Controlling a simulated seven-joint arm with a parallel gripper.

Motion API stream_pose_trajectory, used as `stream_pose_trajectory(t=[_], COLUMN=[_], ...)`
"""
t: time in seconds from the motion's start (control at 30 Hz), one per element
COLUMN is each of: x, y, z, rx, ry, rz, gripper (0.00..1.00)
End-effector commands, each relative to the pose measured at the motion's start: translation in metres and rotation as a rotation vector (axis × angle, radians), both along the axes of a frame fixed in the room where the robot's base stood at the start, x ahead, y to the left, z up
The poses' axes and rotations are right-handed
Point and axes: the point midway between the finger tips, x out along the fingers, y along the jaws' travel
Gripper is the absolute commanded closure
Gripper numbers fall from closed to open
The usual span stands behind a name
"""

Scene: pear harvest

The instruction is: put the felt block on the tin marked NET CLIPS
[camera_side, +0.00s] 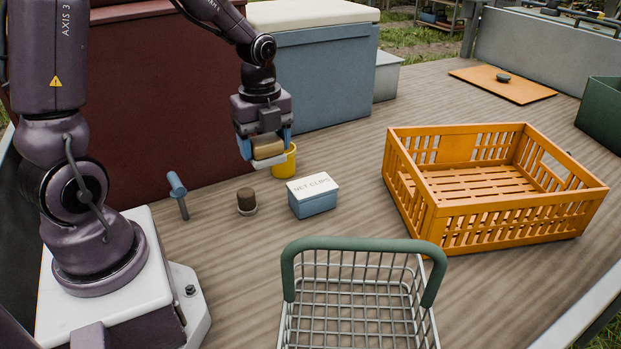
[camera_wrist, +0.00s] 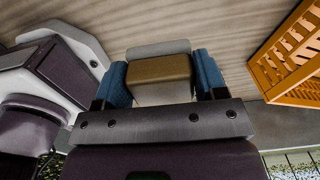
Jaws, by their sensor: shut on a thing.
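My gripper (camera_side: 266,148) is shut on the felt block (camera_side: 268,146), a tan-brown block with a whitish layer on it, and holds it above the deck. In the wrist view the felt block (camera_wrist: 160,69) sits between the two blue fingers of my gripper (camera_wrist: 161,75). The tin marked NET CLIPS (camera_side: 314,202) is a small blue-grey box with a white lettered lid. It stands on the deck below and to the right of my gripper, apart from the block. Its lid looks bare.
A yellow cup (camera_side: 291,162) stands just behind my gripper. A small dark-topped object (camera_side: 247,201) and a blue-headed tool (camera_side: 177,187) are left of the tin. A wire basket (camera_side: 360,300) is in front, an orange crate (camera_side: 480,238) right, a blue-grey chest (camera_side: 325,85) behind.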

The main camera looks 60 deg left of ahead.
Motion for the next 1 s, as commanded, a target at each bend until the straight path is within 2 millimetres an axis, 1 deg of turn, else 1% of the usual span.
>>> stream_pose_trajectory(t=[0.03, 0.3, 0.4, 0.5, 0.6, 0.77, 0.83, 1.0], x=[0.010, 0.073, 0.088, 0.101, 0.110, 0.116, 0.120, 0.119], y=[0.003, 0.025, 0.030, 0.035, 0.039, 0.041, 0.042, 0.042], z=[-0.006, -0.037, -0.057, -0.073, -0.084, -0.091, -0.097, -0.121], rx=[-0.002, -0.001, -0.002, -0.001, 0.000, 0.000, 0.000, -0.001], ry=[0.003, 0.001, 0.006, 0.002, 0.002, 0.000, 0.002, 0.003], rz=[-0.002, 0.001, 0.001, 0.002, 0.002, 0.003, 0.003, 0.003], gripper=[0.59, 0.59, 0.59, 0.59, 0.59, 0.59, 0.59, 0.59])
